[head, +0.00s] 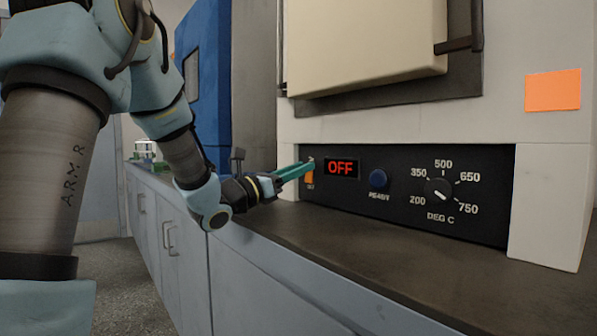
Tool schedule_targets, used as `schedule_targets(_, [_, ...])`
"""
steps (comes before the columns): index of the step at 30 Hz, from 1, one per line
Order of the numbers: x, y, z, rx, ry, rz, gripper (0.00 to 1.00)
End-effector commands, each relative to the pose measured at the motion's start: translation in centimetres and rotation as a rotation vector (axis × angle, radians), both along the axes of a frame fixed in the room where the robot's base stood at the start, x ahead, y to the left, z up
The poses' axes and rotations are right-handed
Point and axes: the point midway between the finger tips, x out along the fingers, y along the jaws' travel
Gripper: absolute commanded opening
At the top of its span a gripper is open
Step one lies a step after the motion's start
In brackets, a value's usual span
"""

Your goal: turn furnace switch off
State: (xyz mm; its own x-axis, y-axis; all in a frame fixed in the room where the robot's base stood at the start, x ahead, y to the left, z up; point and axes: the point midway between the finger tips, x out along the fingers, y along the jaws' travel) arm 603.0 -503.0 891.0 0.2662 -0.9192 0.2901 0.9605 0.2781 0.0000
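The furnace's black control panel (410,220) shows a lit display (341,168) reading OFF in red letters. The furnace switch (310,177) is a small orange rocker left of the display, with a tiny label under it. My gripper (308,165) reaches in from the left, and its teal fingertips are at the upper part of the switch and partly cover it. I cannot tell whether they touch it. The fingers lie together as one narrow bar with no gap showing and nothing between them.
The cream furnace door (370,45) is above. The dark countertop (400,275) is clear in front. A blue cabinet (208,75) stands behind my arm.

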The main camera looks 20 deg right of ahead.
Motion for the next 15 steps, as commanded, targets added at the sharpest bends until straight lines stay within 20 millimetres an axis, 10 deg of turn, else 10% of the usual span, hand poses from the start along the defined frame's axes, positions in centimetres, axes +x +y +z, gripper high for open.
schedule_targets(6, [0.00,0.01,-0.01,0.000,0.000,0.000,0.62])
schedule_targets(15, [-0.04,0.24,-0.07,0.001,0.001,0.001,0.62])
